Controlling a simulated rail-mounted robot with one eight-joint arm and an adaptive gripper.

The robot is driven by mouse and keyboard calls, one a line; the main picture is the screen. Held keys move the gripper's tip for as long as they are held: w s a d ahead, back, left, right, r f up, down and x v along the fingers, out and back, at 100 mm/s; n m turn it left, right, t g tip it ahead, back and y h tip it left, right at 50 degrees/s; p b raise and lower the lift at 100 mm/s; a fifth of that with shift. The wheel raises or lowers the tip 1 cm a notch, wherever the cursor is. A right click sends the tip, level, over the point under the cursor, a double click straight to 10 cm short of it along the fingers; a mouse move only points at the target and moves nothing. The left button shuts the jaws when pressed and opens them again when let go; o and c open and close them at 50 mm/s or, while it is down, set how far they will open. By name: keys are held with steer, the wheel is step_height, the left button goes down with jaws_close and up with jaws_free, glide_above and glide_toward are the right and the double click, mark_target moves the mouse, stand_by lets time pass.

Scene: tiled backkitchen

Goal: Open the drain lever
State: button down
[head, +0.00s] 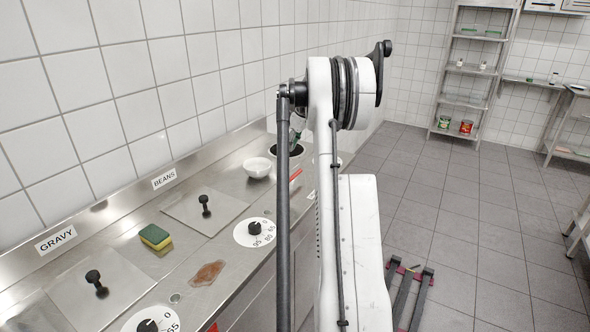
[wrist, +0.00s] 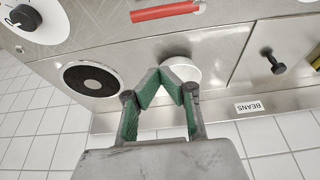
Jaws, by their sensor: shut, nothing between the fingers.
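In the head view a small red piece (head: 295,175) shows beside my arm, mostly hidden. In the wrist view, my gripper (wrist: 171,84) has its green-padded fingertips together, with nothing held. It points toward the white bowl, and the red handle lies beyond the fingertips, apart from them. In the head view my gripper (head: 298,127) is largely hidden behind my arm, over the far part of the counter.
A white bowl (head: 257,168) stands on the steel counter; it also shows behind the fingertips (wrist: 183,71). A round dark well (wrist: 91,79) is beside it. A knobbed lid (head: 205,207), dial (head: 254,231) and sponge (head: 155,237) are nearer. The tiled wall (head: 100,100) bounds the counter.

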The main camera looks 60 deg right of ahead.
steer(key=x, duration=0.9)
steer(key=shift+w+f+p, duration=0.15)
steer(key=shift+f+p, duration=0.05)
steer(key=shift+p, duration=0.2)
steer(key=s, duration=0.3)
steer(key=shift+d+f+p, duration=0.1)
steer(key=shift+f+p, duration=0.2)
steer(key=shift+f, duration=0.1)
steer(key=shift+s+f, duration=0.25)
steer(key=shift+s, duration=0.2)
